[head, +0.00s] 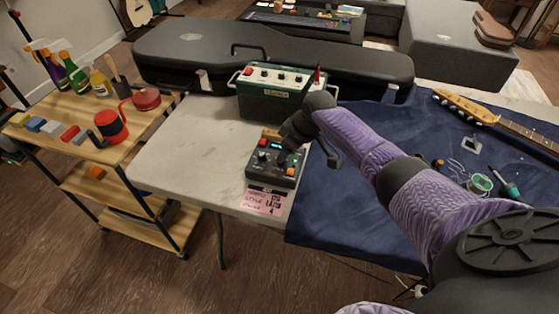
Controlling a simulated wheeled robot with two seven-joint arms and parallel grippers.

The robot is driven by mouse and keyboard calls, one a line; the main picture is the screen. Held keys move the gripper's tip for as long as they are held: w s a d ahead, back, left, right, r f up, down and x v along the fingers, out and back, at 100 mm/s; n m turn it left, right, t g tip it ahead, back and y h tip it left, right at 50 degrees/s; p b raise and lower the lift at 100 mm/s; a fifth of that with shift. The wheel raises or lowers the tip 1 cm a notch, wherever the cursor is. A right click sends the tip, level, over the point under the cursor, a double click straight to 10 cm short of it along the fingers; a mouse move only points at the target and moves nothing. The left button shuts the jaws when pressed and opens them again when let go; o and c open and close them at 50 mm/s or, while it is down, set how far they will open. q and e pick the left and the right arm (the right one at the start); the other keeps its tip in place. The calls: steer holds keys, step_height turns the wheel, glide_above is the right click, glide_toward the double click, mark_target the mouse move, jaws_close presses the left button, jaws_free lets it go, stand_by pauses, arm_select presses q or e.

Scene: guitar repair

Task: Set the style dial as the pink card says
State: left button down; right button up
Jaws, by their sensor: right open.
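A small black box (258,170) with knobs, a lit blue display and red and orange buttons sits on the white table. The pink card (263,203) lies against its front edge. The card has TEMPO and STYLE lines, but its small print is too blurred to read surely. My right gripper (284,157) reaches in from the right and points down over the box's upper face. It is open and covers some of the controls. I cannot tell which knob is the style dial, its setting, or whether the fingers touch it. My left gripper is out of view.
A green amplifier-like box (262,105) stands just behind the black box, before a long black guitar case (190,55). A blue cloth (320,215) with a guitar neck (525,130) and tools covers the right side. A wooden cart (50,145) with bottles stands left. The left tabletop is clear.

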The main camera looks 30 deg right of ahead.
steer(key=b+x, duration=0.1)
steer(key=x, duration=0.2)
steer(key=shift+f, duration=0.35)
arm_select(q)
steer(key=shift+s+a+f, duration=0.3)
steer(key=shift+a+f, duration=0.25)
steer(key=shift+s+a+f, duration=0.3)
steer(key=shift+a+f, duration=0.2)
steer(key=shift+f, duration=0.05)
arm_select(e)
steer(key=shift+w, duration=0.1)
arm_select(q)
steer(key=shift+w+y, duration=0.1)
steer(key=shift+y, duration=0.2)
arm_select(e)
steer(key=shift+c, duration=0.2)
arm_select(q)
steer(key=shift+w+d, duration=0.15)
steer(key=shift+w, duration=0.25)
arm_select(e)
jaws_close()
